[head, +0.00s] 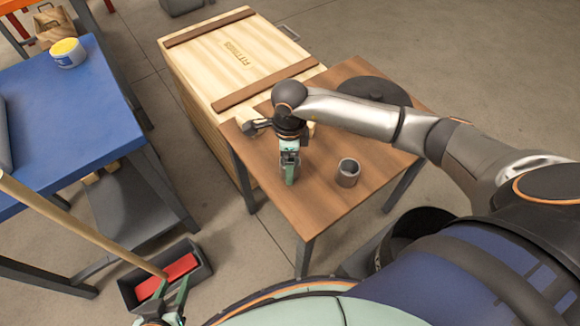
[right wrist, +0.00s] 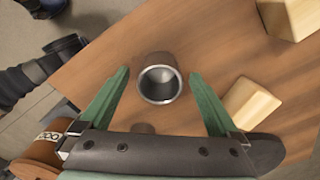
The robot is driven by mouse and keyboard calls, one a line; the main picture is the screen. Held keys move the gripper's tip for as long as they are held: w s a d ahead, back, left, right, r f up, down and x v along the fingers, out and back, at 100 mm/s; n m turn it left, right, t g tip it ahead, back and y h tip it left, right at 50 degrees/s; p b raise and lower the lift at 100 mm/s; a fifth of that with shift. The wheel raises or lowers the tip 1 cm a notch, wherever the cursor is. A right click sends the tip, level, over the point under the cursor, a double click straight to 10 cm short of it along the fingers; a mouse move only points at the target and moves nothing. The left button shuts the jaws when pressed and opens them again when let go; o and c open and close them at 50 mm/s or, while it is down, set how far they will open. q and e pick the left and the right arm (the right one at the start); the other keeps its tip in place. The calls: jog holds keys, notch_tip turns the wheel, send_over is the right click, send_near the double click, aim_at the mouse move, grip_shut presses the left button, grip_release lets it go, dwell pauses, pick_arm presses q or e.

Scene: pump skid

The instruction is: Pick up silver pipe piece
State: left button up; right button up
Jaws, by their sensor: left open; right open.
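The silver pipe piece (head: 348,173) is a short hollow grey cylinder standing upright on the small brown table (head: 325,198). My right gripper (head: 290,172) is open and empty above this table, left of the pipe in the head view. In the right wrist view, the pipe (right wrist: 160,79) appears between the two spread green fingers (right wrist: 160,73), its round open end facing the camera. I see no finger contact. My left gripper (head: 168,294) is open low at the bottom of the head view, near a wooden pole.
Wooden blocks (right wrist: 250,106) and a dark round disc (head: 374,91) lie on the small table. A large wooden crate (head: 238,58) stands behind it. A blue workbench (head: 62,118) is left. The pole (head: 80,226) slants toward a dark bin (head: 200,262) holding something red.

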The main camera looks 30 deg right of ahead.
jog(key=shift+f, duration=0.1)
jog(key=shift+c, duration=0.4)
grip_shut()
dwell(0.3)
